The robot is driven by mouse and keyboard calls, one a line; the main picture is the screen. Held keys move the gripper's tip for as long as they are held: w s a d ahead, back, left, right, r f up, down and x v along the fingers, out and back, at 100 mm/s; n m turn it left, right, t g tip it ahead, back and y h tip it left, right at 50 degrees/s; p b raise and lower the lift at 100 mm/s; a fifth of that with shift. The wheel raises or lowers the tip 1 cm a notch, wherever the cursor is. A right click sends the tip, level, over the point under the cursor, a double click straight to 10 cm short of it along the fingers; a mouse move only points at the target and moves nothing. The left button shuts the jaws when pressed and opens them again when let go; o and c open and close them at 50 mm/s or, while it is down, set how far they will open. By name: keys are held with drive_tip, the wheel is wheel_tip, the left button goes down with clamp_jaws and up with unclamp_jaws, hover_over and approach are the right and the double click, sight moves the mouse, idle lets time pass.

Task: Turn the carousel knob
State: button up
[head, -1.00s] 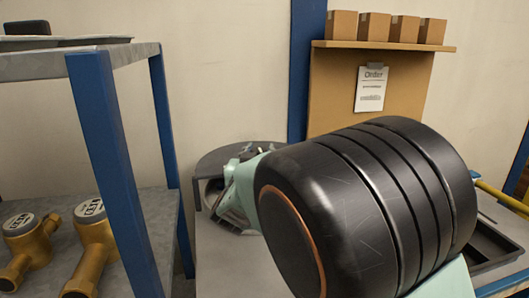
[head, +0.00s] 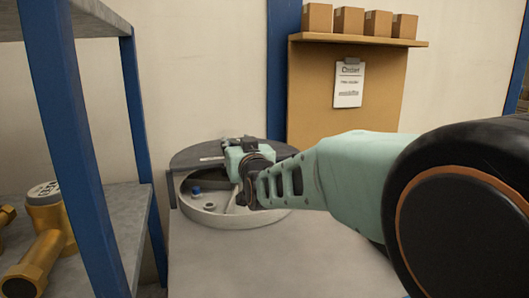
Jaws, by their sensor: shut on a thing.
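The carousel (head: 222,222) is a round grey drum on the bench with a dark cover over its back part. Its open front shows a small blue piece (head: 196,191), a small ring-shaped part (head: 210,206) and light dividers. My gripper (head: 236,152) is over the middle of the carousel, reached in from the right. It is shut on the carousel knob, which the gripper itself hides; the fingertips are hard to make out.
A shelf with blue posts (head: 77,150) stands close on the left, holding brass meters (head: 45,215). The grey bench top (head: 260,265) in front of the carousel is bare. Behind is a board with a clipboard (head: 348,85) and several boxes (head: 348,20).

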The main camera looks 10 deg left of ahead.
drive_tip(key=shift+w+d+n+g+y, duration=0.15)
drive_tip(key=shift+n+g+y, duration=0.35)
drive_tip(key=shift+n+y, duration=0.25)
drive_tip(key=shift+r+n+g+y+p, duration=0.15)
drive_tip(key=shift+n+g+y+p, duration=0.7)
drive_tip(key=shift+y+p, duration=0.35)
drive_tip(key=n+g+y+p, duration=0.2)
drive_tip(key=g+p, duration=0.1)
drive_tip(key=p, duration=0.3)
drive_tip(key=shift+r+p, duration=0.2)
drive_tip(key=shift+p, duration=0.15)
drive_tip(key=n+g+y+p, duration=0.2)
drive_tip(key=g+p, duration=0.1)
drive_tip(key=p, duration=0.2)
drive_tip(key=shift+n+g+p, duration=0.3)
drive_tip(key=shift+g, duration=0.05)
drive_tip(key=n+g+y+p, duration=0.1)
drive_tip(key=n+g+p, duration=0.1)
drive_tip(key=g+p, duration=0.2)
drive_tip(key=shift+f+n, duration=0.15)
drive_tip(key=shift+n, duration=0.25)
drive_tip(key=shift+f+n+g+p, duration=0.2)
drive_tip(key=shift+n+g+p, duration=1.05)
drive_tip(key=shift+g, duration=0.75)
drive_tip(key=shift+s+a+n+g, duration=0.2)
drive_tip(key=shift+n+g, duration=0.15)
drive_tip(key=shift+g, duration=0.15)
